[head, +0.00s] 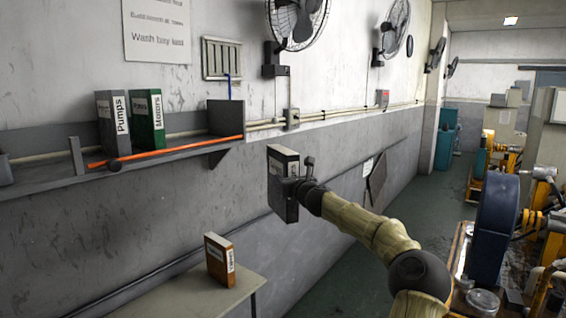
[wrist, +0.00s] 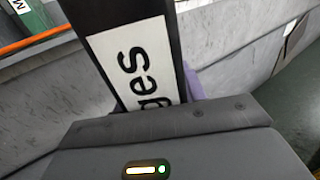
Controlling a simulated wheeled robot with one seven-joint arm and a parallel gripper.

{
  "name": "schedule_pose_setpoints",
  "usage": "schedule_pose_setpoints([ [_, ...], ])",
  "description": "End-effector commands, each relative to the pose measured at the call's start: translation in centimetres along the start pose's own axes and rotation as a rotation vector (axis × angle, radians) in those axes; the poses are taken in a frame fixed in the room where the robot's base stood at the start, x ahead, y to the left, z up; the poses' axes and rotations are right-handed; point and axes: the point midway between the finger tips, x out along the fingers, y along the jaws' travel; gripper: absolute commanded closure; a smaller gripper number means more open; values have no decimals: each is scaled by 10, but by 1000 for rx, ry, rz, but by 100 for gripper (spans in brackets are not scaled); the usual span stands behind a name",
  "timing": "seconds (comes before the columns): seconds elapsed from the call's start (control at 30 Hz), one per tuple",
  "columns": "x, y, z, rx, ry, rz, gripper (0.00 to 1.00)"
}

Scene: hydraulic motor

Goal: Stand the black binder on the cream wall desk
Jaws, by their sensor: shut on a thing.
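The black binder (head: 282,190) with a white spine label is held upright in the air by my gripper (head: 300,186), which is shut on it. In the wrist view the binder (wrist: 112,30) rises beyond the gripper, its label showing the letters "ges". The fingertips are mostly hidden. The cream wall desk (head: 190,296) is at the lower left against the wall. The held binder is above and to the right of the desk, apart from it. A brown binder (head: 219,260) stands on the desk near its back.
A grey wall shelf (head: 50,186) holds a grey "Pumps" binder (head: 113,124), a green "Motors" binder (head: 146,121) and an orange rod (head: 170,151). Bare desk top lies around the brown binder. Machinery with a blue wheel (head: 495,228) stands at the right.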

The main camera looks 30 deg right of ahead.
Motion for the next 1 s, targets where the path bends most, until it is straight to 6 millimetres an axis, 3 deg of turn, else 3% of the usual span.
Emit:
schedule_pose_setpoints([
  [0.17, 11, -9, -56, 8, -2, -40, 97],
  [0.53, 24, -18, -217, 6, -2, -127, 97],
  [0.77, 19, -5, -317, 0, -2, -136, 97],
  [1.0, 3, 28, -417, 0, -3, -104, 97],
])
